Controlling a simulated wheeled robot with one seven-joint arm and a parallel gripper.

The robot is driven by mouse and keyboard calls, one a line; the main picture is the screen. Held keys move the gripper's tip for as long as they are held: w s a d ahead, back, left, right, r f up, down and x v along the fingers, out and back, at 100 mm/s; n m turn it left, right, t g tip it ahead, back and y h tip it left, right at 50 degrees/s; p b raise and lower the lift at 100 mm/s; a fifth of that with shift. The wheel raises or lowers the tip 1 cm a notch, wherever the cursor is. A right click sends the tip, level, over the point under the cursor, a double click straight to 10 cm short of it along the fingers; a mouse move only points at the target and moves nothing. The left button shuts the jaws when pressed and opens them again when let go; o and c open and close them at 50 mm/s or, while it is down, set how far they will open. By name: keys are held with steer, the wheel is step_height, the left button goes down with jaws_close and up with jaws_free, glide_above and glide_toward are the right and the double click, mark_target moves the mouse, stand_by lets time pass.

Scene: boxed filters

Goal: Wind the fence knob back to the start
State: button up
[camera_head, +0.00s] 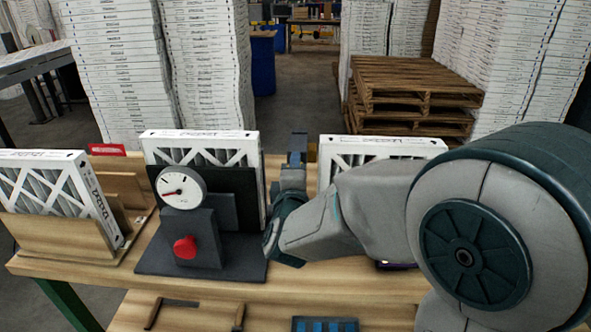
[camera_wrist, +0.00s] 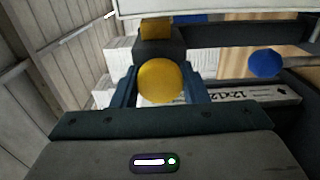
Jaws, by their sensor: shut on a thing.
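In the wrist view, a round yellow knob (camera_wrist: 160,80) sits between the two blue fingers of my gripper (camera_wrist: 158,88), which is shut on it. A dark block with a yellow patch (camera_wrist: 155,28) stands behind it. In the head view, my gripper (camera_head: 297,148) is between two white filters, and the held knob is mostly hidden there. To its left, a dark fixture (camera_head: 203,240) carries a red knob (camera_head: 185,247) and a white dial (camera_head: 181,187) with a red needle. I cannot tell which knob the task calls the fence knob.
White boxed filters stand behind the fixture (camera_head: 200,138) and right of my gripper (camera_head: 380,146). A wooden holder (camera_head: 55,235) with a filter is at left. A blue knob (camera_wrist: 264,62) is beside my gripper in the wrist view. Tools lie on the lower shelf (camera_head: 200,315).

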stand_by(0.3)
steer(key=o, duration=0.9)
steer(key=shift+o, duration=0.2)
steer(key=s+b, duration=0.5)
steer(key=s, duration=0.8)
steer(key=shift+s+a, duration=0.25)
steer(key=shift+s, duration=0.15)
